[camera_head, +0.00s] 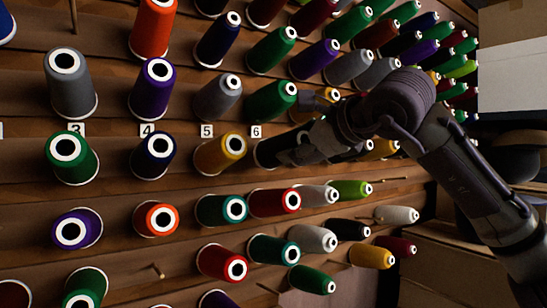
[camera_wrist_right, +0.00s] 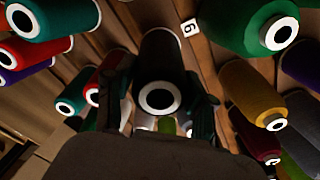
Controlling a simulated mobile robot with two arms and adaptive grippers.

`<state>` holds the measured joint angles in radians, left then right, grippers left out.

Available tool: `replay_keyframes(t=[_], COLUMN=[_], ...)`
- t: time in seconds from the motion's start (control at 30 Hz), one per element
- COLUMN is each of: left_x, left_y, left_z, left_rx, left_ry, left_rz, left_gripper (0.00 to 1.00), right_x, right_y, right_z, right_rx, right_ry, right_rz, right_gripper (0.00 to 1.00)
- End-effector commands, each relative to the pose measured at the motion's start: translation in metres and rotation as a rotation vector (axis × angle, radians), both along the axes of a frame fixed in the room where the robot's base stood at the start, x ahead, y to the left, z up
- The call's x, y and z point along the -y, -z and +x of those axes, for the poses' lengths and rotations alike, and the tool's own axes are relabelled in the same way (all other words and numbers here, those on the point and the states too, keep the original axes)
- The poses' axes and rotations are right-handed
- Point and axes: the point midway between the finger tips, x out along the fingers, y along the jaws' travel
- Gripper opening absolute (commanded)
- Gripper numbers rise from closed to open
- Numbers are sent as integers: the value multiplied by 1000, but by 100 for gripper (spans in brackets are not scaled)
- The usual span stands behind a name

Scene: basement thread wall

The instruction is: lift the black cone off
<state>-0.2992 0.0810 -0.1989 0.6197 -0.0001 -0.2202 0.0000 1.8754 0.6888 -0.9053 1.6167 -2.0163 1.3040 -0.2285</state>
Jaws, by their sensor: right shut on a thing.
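The black cone (camera_wrist_right: 162,68) sits between the two fingers of my right gripper (camera_wrist_right: 158,105) in the right wrist view, its white ring end facing the camera. In the head view the black cone (camera_head: 268,153) shows only in part, under the number 6 label, with my right gripper (camera_head: 290,150) over its outer end. The right gripper is shut on it. The cone is close against the wooden wall; whether it still touches its peg is hidden. My left gripper is not in view.
Thread cones crowd the sloping wall on all sides. A yellow cone (camera_head: 220,153) is left of the black one, a green cone (camera_head: 271,101) above and a red cone (camera_head: 274,202) below. Bare wooden pegs (camera_head: 158,271) stick out lower down. Cardboard boxes (camera_head: 455,265) stand at lower right.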

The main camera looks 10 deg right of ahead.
Motion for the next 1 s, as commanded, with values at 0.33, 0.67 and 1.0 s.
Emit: replay_keyframes(t=[0.33, 0.67, 1.0], left_x=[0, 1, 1], left_y=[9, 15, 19], left_z=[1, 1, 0], left_rx=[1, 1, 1], left_ry=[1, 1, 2], left_rz=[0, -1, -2], left_gripper=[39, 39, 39], right_x=[10, 18, 26], right_y=[-6, -11, -16], right_z=[-26, -51, -72], right_rx=[2, 2, 1], right_ry=[1, -1, -1], right_rz=[1, 1, 0], right_gripper=[24, 24, 24])
